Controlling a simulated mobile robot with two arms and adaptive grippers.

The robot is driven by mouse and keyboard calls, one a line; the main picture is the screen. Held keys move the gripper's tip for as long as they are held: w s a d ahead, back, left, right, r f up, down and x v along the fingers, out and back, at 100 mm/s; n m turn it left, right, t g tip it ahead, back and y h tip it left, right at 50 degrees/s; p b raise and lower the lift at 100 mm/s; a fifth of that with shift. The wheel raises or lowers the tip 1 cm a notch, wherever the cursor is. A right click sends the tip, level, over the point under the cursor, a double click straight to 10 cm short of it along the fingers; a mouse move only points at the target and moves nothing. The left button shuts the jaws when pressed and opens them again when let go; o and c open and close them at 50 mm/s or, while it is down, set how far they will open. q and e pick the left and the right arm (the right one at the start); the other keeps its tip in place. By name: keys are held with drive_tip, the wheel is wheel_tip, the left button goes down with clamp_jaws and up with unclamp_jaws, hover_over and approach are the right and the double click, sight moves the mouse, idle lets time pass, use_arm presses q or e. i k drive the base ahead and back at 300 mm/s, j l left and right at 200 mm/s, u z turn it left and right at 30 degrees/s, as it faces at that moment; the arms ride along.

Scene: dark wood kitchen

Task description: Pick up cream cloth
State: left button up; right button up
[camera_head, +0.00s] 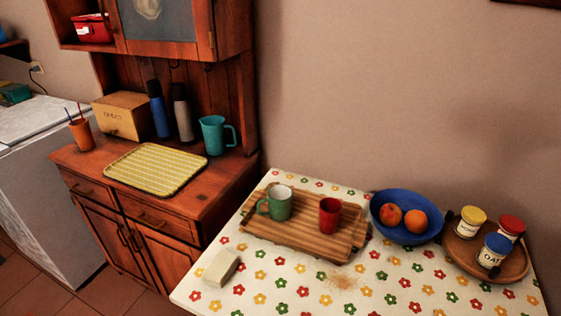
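A small cream block-like item (221,267), which looks like the folded cream cloth, lies near the left edge of the flowered table (310,297). Its top is pale and its near side looks a little darker. Nothing touches it. A brownish smudge or crumbs (343,282) mark the tabletop to its right. Neither of my grippers shows in the head view.
Behind the cloth, a wooden tray (290,233) holds a green mug (277,204) and a red cup (329,215). Right of it are a blue fruit bowl (405,232) and a round tray (518,265) of jars. A cabinet (165,232) stands left. The table front is clear.

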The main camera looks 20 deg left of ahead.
sight(222, 266)
drive_tip(key=u, duration=1.15)
